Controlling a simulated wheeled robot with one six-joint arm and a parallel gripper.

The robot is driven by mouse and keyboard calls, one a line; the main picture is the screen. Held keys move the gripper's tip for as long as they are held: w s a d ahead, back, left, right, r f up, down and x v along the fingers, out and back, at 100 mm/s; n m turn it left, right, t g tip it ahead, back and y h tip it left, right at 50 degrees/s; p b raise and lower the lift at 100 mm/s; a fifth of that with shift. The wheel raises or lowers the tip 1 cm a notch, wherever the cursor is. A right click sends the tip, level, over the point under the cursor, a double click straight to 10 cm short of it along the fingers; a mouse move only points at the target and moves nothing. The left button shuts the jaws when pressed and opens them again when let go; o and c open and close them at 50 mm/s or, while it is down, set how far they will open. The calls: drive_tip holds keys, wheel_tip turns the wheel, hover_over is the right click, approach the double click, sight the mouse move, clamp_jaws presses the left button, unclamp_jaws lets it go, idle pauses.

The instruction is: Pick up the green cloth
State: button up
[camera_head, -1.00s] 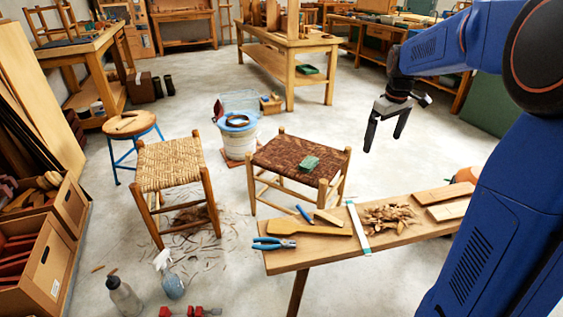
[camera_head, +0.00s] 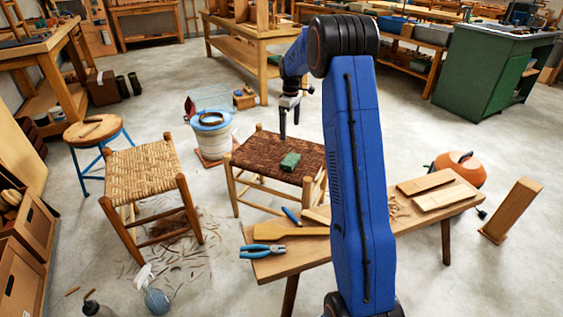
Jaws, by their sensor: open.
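The green cloth (camera_head: 290,160) is a small folded pad lying on the dark brown woven seat of a stool (camera_head: 262,148), near the middle of its right half. My gripper (camera_head: 289,132) points down above the far part of that seat, behind the cloth in the picture. It is seen edge-on, open and empty, with its fingers apart from the cloth.
A low wooden bench (camera_head: 285,266) with pliers (camera_head: 263,251) and wood pieces stands in front of the stool. A pale woven stool (camera_head: 140,170) is at left, a white bucket (camera_head: 212,135) behind. Bark scraps lie on the floor. An orange rounded thing (camera_head: 458,168) is at right.

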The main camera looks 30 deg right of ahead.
hover_over(290, 159)
wheel_tip(290, 159, down, 11)
drive_tip(key=shift+w+a+r, duration=0.1)
drive_tip(key=shift+a, duration=0.05)
drive_tip(key=shift+s+f, duration=0.2)
drive_tip(key=shift+f, duration=2.85)
drive_tip(key=shift+c, duration=0.3)
drive_tip(key=c, duration=0.9)
